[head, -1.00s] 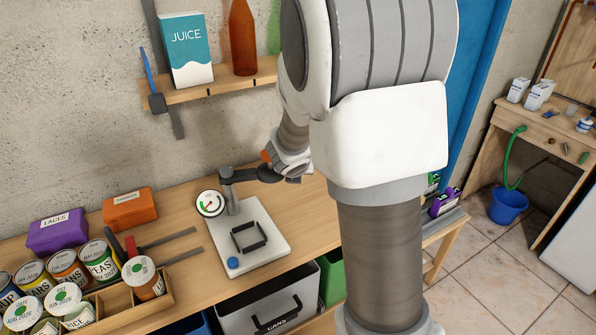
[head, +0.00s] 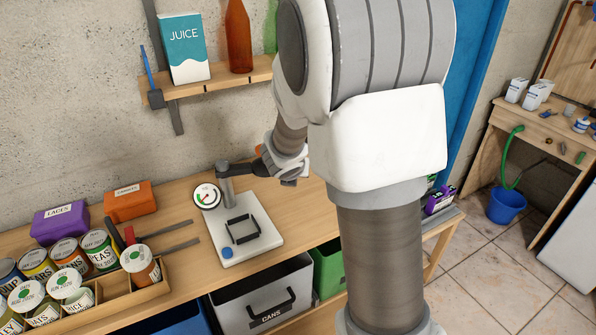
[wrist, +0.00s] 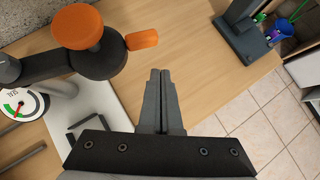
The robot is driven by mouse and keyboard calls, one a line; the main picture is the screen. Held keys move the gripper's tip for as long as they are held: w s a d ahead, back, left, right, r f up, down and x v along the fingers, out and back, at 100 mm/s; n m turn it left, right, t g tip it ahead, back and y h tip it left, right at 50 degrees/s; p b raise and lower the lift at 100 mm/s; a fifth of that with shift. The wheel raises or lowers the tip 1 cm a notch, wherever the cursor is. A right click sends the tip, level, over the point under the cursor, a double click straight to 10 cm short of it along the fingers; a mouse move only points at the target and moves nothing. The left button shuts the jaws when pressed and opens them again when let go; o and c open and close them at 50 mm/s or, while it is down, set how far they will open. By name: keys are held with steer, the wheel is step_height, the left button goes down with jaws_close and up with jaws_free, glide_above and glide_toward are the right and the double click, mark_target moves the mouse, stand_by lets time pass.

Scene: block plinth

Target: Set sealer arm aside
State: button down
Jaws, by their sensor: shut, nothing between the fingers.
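The sealer stands on the wooden bench, with a pale base plate (head: 262,243), a grey post (head: 226,185) and a round dial (head: 207,196). Its dark sealer arm (head: 244,168) reaches right from the post toward the wall side, its far end hidden behind my wrist. In the wrist view the sealer arm (wrist: 45,66) carries an orange knob (wrist: 78,26) and a smaller orange handle (wrist: 142,39). My gripper (wrist: 160,74) is shut and empty, beside the handle and apart from it in the picture. In the head view my gripper (head: 290,180) is mostly hidden.
Cans in a wooden tray (head: 150,293), a purple box (head: 59,222) and an orange box (head: 130,201) stand left of the sealer. A shelf (head: 222,83) hangs above. The bench right of the base plate is clear.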

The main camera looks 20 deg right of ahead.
steer(key=s+a+r+p, duration=0.1)
steer(key=s+r+p, duration=0.2)
steer(key=s+r, duration=0.4)
steer(key=shift+s+a+p, duration=0.15)
steer(key=shift+s+p, duration=0.15)
steer(key=shift+p, duration=0.1)
